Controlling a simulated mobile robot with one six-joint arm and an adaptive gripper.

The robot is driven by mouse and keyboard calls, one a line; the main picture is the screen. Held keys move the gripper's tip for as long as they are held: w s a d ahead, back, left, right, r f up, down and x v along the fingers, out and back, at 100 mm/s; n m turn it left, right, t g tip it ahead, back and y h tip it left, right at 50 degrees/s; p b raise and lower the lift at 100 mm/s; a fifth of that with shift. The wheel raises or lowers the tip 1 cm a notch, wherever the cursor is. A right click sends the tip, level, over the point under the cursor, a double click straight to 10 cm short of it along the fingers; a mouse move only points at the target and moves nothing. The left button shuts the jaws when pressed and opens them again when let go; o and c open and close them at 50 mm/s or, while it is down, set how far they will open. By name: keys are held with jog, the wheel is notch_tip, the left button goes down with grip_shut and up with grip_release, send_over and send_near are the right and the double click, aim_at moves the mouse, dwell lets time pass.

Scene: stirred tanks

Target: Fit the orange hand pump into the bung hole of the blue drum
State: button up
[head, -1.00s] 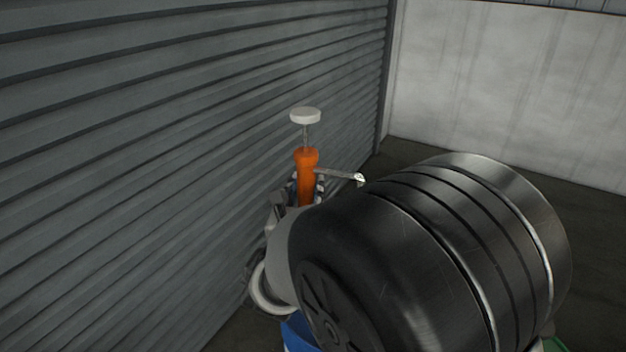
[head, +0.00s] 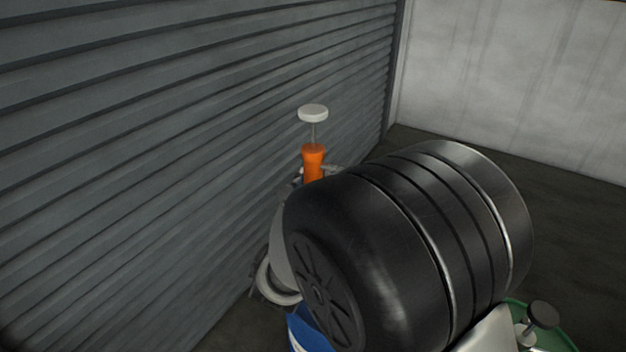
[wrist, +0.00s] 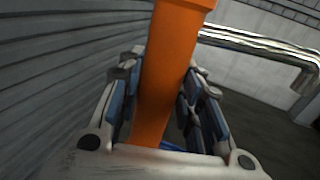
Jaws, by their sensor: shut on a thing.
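The orange hand pump (head: 313,160) stands close to upright in the head view, with a white round handle on a thin rod at its top. Its orange body (wrist: 167,70) runs up through the middle of the wrist view, and its metal spout reaches right. My gripper (wrist: 165,88) is shut on the pump body, with blue-padded fingers on both sides. The blue drum (head: 307,331) shows only in part at the bottom of the head view, below my arm. Its bung hole and the pump's lower end are hidden.
My large dark arm link covers much of the head view. A ribbed grey shutter wall (head: 160,150) runs close along the left. A pale wall (head: 510,80) stands behind. A green rounded thing (head: 560,343) and a dark knob (head: 543,314) show at bottom right.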

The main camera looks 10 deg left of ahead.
jog(key=shift+f, duration=2.15)
jog(key=shift+f, duration=3.9)
notch_tip(320, 180, down, 10)
